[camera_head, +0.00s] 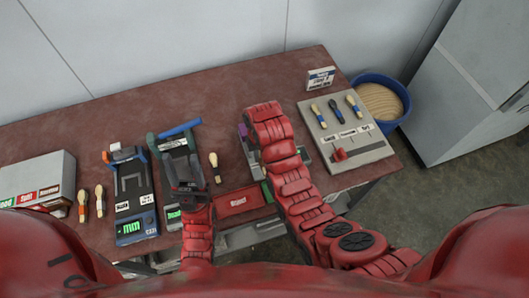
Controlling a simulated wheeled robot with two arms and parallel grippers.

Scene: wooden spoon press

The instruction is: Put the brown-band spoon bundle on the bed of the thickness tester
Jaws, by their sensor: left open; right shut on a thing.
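The thickness tester (136,226), a dark device with a blue front and a green "mm" display, stands left of centre. Its bed looks bare. A spoon bundle (213,162) with a dark band lies right of the teal-framed device; I cannot tell whether that band is brown. Two more bundles lie at the left, one orange-banded (83,205) and one pale (99,200), its band colour unclear. My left gripper (187,188) is open over the front of the teal-framed device. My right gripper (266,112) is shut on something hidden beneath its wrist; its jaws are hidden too.
The teal-framed device (172,143) with a blue bar stands beside the tester. A red tray (238,201) lies in front. A grey board (372,151) with several bundles is at the right, near a blue bucket (402,112). The table's back left is clear.

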